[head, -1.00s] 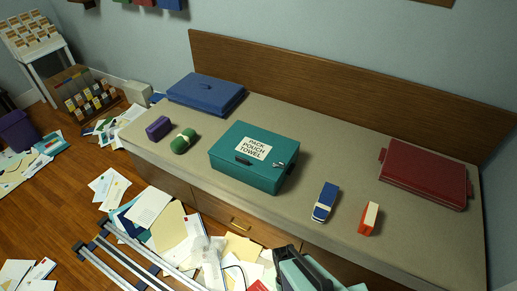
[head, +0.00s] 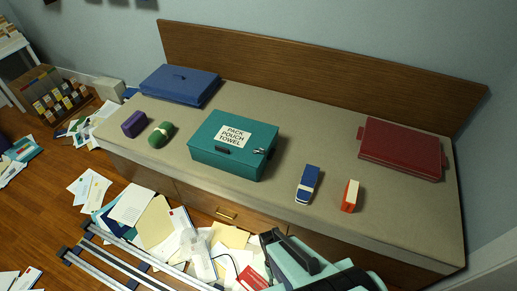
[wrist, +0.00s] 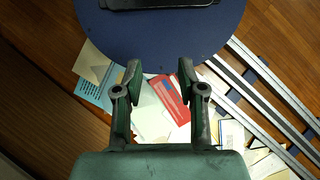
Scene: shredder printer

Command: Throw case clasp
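A teal case (head: 228,150) lies shut on the bench, with a label reading "PACK POUCH TOWEL" (head: 234,136) on its lid. A dark handle is at its front, and a small metallic clasp (head: 259,152) shows near the front right edge; I cannot tell its exact position. My gripper (wrist: 159,70) is open and empty in the wrist view. It points down at papers on the floor and a dark blue round part, and the case is not in that view. In the head view my arm is at the bottom edge, in front of the bench and apart from the case.
On the bench (head: 330,235) are a blue case (head: 180,86), a purple block (head: 134,124), a green roll (head: 161,134), a blue-and-white item (head: 307,184), a red-and-white box (head: 350,196) and a red case (head: 401,149). Papers litter the floor. A wooden backboard (head: 300,75) stands behind.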

